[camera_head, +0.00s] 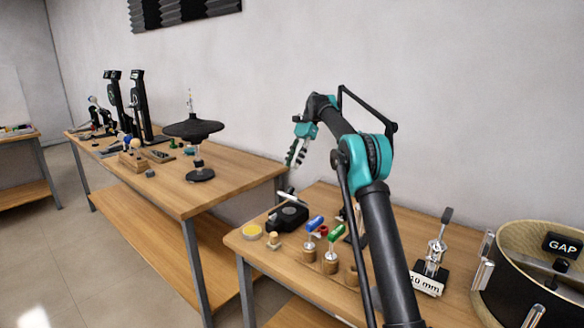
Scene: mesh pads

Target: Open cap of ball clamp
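My gripper (294,160) has a teal body and dark jagged fingers. It hangs in the air, pointing down, above the left part of the near table. I see it from the side, and I cannot tell whether its fingers are apart. Which object is the ball clamp is not clear at this size. A black device (288,218) with a pale lever sits on the near table below my gripper, apart from it. A metal fixture (435,252) with a dark upright handle stands on a black base labelled "10 mm" farther right.
Blue-handled (315,224) and green-handled (336,233) pieces stand in wooden holders on the near table. A large round drum marked "GAP" (525,238) fills the right. Another table (225,165) with a dark disc stand is behind left.

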